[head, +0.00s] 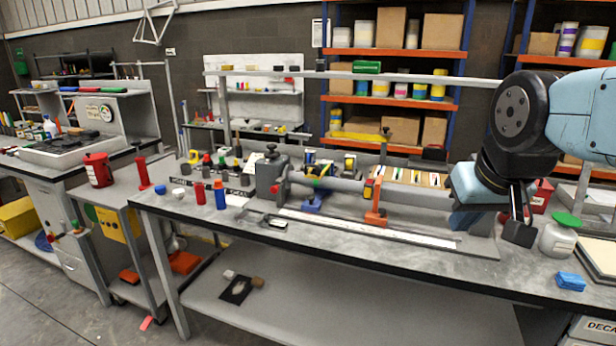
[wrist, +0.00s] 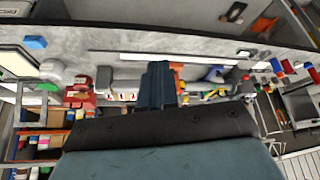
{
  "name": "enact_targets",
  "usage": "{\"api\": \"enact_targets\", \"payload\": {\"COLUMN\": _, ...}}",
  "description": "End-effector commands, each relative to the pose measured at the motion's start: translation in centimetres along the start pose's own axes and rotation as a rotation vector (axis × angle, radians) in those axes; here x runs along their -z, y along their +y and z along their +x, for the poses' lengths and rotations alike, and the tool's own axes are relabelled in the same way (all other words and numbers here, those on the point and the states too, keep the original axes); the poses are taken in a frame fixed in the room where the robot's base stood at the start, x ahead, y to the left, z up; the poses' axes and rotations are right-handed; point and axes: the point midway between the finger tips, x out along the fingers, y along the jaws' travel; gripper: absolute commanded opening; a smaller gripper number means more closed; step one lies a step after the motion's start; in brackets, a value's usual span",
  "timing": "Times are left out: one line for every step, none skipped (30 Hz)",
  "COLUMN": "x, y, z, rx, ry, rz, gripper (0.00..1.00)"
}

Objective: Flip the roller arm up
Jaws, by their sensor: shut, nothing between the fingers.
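The long grey fixture (head: 340,184) lies along the bench top. An orange upright support (head: 375,210) stands at its middle, and a blue support (head: 314,198) stands further left. No part is clearly recognisable as the roller arm, so I cannot tell its position. Whether the fingers touch the fixture is unclear.
The bench (head: 290,247) has clear room along its front edge. A green-lidded jar (head: 558,238) and a blue block (head: 571,282) are at the right. Red and blue bottles (head: 220,196) stand at the left. A grey rail (head: 400,77) crosses behind the fixture.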

Motion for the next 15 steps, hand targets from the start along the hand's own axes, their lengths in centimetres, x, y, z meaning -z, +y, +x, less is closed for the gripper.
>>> {"api": "enact_targets", "payload": {"x": 0.1, "y": 0.0, "z": 0.1, "rx": -0.003, "ry": -0.008, "rz": -0.01, "gripper": 0.0}}
{"api": "enact_targets", "payload": {"x": 0.2, "y": 0.1, "z": 0.3, "rx": -0.008, "ry": -0.016, "rz": -0.019, "gripper": 0.0}}
{"api": "enact_targets", "payload": {"x": 0.3, "y": 0.2, "z": 0.6, "rx": -0.017, "ry": -0.032, "rz": -0.038, "gripper": 0.0}}
{"api": "enact_targets", "payload": {"x": 0.4, "y": 0.3, "z": 0.8, "rx": -0.025, "ry": -0.047, "rz": -0.055, "gripper": 0.0}}
{"api": "enact_targets", "payload": {"x": 0.5, "y": 0.2, "z": 1.1, "rx": -0.038, "ry": -0.064, "rz": -0.074, "gripper": 0.0}}
{"api": "enact_targets", "payload": {"x": 0.7, "y": 0.3, "z": 1.6, "rx": -0.054, "ry": -0.09, "rz": -0.107, "gripper": 0.0}}
{"api": "enact_targets", "payload": {"x": 0.9, "y": 0.5, "z": 2.0, "rx": -0.068, "ry": -0.112, "rz": -0.135, "gripper": 0.0}}
{"api": "enact_targets", "payload": {"x": 1.1, "y": 0.7, "z": 2.4, "rx": -0.084, "ry": -0.136, "rz": -0.167, "gripper": 0.0}}
{"api": "enact_targets", "payload": {"x": 1.4, "y": 1.0, "z": 3.0, "rx": -0.108, "ry": -0.169, "rz": -0.212, "gripper": 0.0}}
{"api": "enact_targets", "payload": {"x": 1.7, "y": 1.3, "z": 3.4, "rx": -0.126, "ry": -0.193, "rz": -0.247, "gripper": 0.0}}
{"api": "enact_targets", "payload": {"x": 2.0, "y": 1.5, "z": 3.9, "rx": -0.145, "ry": -0.218, "rz": -0.282, "gripper": 0.0}}
{"api": "enact_targets", "payload": {"x": 2.4, "y": 1.8, "z": 4.5, "rx": -0.17, "ry": -0.25, "rz": -0.33, "gripper": 0.0}}
{"api": "enact_targets", "payload": {"x": 2.7, "y": 2.0, "z": 4.9, "rx": -0.19, "ry": -0.272, "rz": -0.365, "gripper": 0.0}}
{"api": "enact_targets", "payload": {"x": 3.0, "y": 2.2, "z": 5.3, "rx": -0.209, "ry": -0.295, "rz": -0.402, "gripper": 0.0}}
{"api": "enact_targets", "payload": {"x": 3.5, "y": 2.4, "z": 5.9, "rx": -0.235, "ry": -0.325, "rz": -0.45, "gripper": 0.0}}
